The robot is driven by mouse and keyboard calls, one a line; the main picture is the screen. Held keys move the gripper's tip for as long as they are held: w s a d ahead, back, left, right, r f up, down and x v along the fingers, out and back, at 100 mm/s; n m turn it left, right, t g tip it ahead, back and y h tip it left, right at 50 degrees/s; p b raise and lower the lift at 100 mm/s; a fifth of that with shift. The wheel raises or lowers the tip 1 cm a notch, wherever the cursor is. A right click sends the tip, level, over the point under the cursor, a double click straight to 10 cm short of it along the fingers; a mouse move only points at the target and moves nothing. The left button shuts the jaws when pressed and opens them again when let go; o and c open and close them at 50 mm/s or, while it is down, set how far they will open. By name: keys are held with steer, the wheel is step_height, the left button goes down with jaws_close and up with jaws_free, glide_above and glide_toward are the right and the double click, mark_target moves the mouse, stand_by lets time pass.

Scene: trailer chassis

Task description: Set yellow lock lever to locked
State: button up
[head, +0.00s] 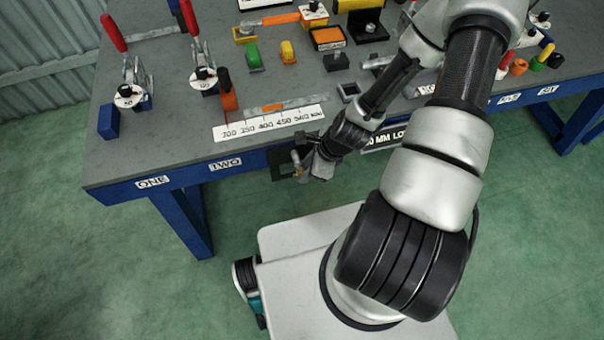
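My gripper (308,166) is low at the front edge of the workbench, just below the number scale. It is small and dark here, and I cannot tell whether its fingers are open or shut. A small yellowish-brown piece (297,158) shows at its left side, against a dark plate (280,165) on the bench front. It may be the yellow lock lever, but I cannot tell this, its position, or whether the gripper touches it. A label reading in part "MM LO" (391,137) is on the bench front, partly hidden by my arm.
The grey bench top (170,130) holds two red-handled clamps (203,75) at the left. Green (254,57) and yellow (288,52) pieces stand farther back. Green floor is clear at the left.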

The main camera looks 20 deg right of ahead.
steer(key=shift+x, duration=1.6)
jaws_close()
steer(key=shift+d, duration=0.15)
